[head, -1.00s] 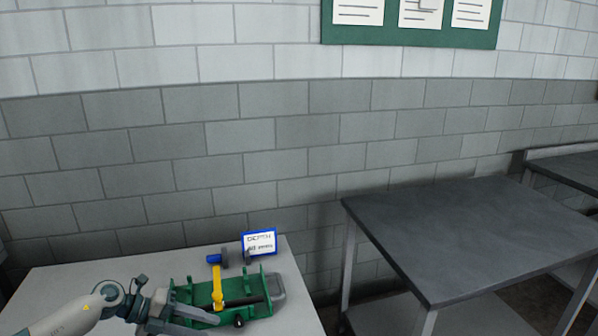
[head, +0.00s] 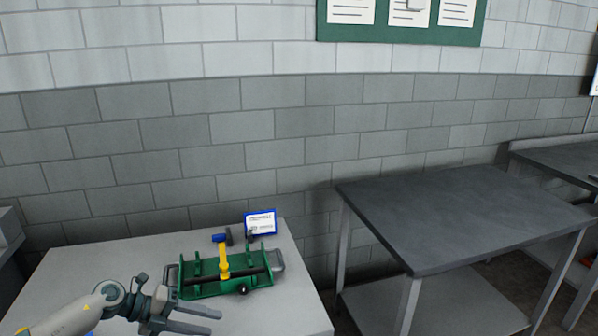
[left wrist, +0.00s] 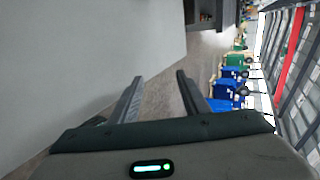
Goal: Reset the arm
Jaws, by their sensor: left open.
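My left gripper (head: 214,321) is in the lower left of the head view, over the pale table (head: 296,284). Its two fingers are apart with nothing between them. In the left wrist view the open fingers (left wrist: 159,77) point toward the floor and distant blue and green things. A green fixture (head: 208,289) with a black bar and a yellow-handled, blue-ended tool (head: 224,258) stands on the table, beyond the gripper in the picture. My right gripper is not in view.
A blue-framed sign (head: 261,223) stands at the table's back edge. A dark grey table (head: 470,220) with a lower shelf stands to the right, across a gap. A block wall (head: 290,130) runs behind. The pale table's front right is clear.

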